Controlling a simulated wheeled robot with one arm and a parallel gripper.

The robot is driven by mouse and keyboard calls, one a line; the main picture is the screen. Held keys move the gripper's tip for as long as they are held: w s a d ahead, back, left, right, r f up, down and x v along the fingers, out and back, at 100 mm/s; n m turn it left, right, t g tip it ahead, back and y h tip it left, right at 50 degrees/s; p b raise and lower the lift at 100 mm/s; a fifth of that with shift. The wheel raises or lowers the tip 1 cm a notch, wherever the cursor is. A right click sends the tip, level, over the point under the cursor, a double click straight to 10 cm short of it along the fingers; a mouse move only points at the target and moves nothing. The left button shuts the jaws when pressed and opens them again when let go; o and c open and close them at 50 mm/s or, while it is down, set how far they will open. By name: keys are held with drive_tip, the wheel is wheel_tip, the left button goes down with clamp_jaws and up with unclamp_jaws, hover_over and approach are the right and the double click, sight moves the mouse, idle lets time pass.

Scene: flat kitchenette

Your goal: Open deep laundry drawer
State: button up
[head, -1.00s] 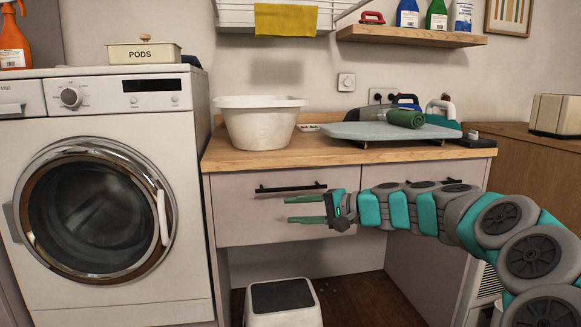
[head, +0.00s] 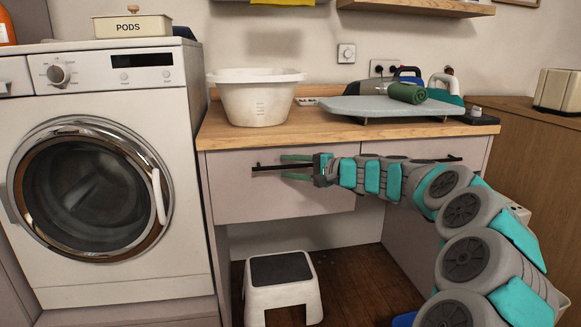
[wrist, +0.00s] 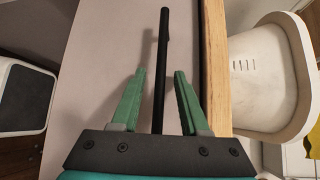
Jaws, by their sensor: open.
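The drawer front (head: 240,203) under the left part of the wooden counter is pale and closed. Its black bar handle (head: 268,167) runs horizontally near the top edge; it also shows in the wrist view (wrist: 162,60). My gripper (head: 284,167) is open at the handle, with its green fingers above and below the bar in the head view. In the wrist view, the bar lies between the two fingers (wrist: 160,100), with a gap on each side. A second drawer front to the right, with its own black handle (head: 447,159), is partly hidden by my arm.
A white basin (head: 257,99) and a grey ironing board (head: 385,107) with a rolled green towel (head: 407,92) rest on the counter. A step stool (head: 282,285) stands on the floor below. The washing machine (head: 105,180) is at the left.

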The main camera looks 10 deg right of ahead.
clamp_jaws()
idle(0.3)
idle(1.1)
